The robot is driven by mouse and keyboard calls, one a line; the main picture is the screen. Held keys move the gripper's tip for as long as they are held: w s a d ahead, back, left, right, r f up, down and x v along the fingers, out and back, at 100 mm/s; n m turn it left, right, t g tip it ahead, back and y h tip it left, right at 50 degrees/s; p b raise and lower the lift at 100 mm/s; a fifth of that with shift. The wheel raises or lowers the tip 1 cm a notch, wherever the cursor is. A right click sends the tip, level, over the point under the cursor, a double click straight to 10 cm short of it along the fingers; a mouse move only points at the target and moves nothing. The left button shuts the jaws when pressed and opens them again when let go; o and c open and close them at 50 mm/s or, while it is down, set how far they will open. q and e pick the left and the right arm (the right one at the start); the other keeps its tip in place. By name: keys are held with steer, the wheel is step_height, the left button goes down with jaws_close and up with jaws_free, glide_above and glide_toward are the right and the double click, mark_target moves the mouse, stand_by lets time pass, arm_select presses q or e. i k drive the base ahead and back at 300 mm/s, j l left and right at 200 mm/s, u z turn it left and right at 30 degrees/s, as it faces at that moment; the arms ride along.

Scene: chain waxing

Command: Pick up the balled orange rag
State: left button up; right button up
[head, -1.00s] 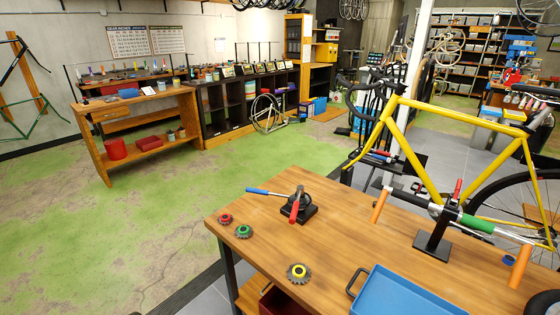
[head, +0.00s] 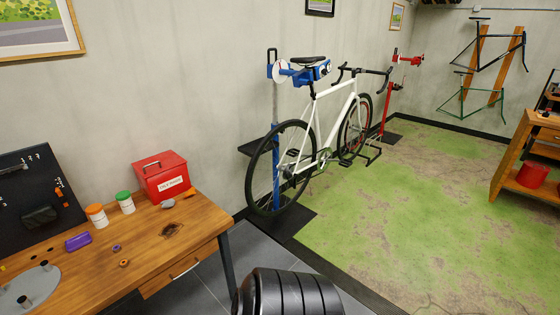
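I cannot make out a balled orange rag in the head view. Neither of my grippers is in view.
The bench also holds a red box (head: 161,177), a green-lidded jar (head: 125,203), a purple block (head: 78,241) and a grey round plate (head: 28,290). A white bicycle (head: 322,135) stands by the wall. A black ribbed object (head: 287,293) is at the bottom. Green floor (head: 420,210) is clear at right.

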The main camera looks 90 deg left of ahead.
mark_target(191, 191)
steer(key=u, duration=3.6)
